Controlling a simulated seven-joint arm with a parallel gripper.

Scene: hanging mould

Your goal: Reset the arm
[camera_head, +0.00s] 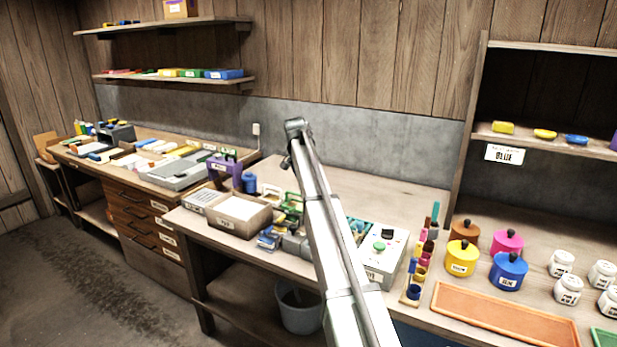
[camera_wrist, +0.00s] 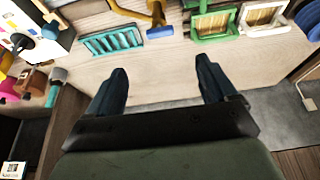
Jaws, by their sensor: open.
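My arm (camera_head: 335,240) rises from the bottom middle of the head view to a bent joint above the workbench. Pale bench top shows beyond the fingertips.
The workbench (camera_head: 380,190) has free room at the back. A cardboard box (camera_head: 240,214) stands left of my arm. Lidded pots, including a yellow one (camera_head: 461,257), white jars (camera_head: 562,263) and an orange tray (camera_head: 505,316) stand right. A shelf unit (camera_head: 470,110) rises at the right.

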